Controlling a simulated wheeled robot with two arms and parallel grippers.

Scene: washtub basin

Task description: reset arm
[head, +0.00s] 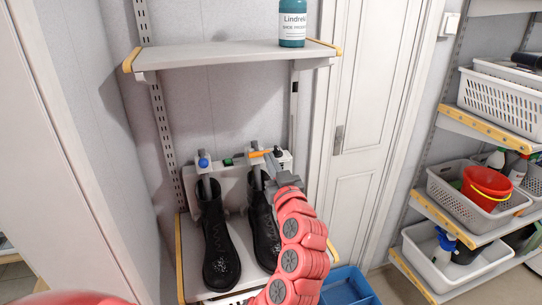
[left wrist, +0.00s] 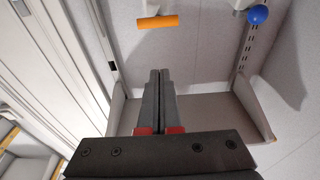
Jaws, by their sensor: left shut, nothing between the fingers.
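My left gripper (head: 279,181) is in front of the shelf unit, at the upper part of the right black shoe (head: 264,232) in the head view. Its red arm partly covers that shoe. In the left wrist view the two dark fingers of the left gripper (left wrist: 160,76) are together and empty. An orange handle (head: 259,154) and a blue knob (head: 203,162) are on the wall device behind the shoes. They also show in the left wrist view, the orange handle (left wrist: 157,22) and the blue knob (left wrist: 258,14), apart from the fingers. My right gripper is not seen.
The left black shoe (head: 219,248) stands on the lower shelf. An upper shelf (head: 225,54) with a teal bottle (head: 292,24) is above. A blue crate (head: 347,288) is on the floor. Shelves at right hold white baskets (head: 500,95) and a red bucket (head: 487,187).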

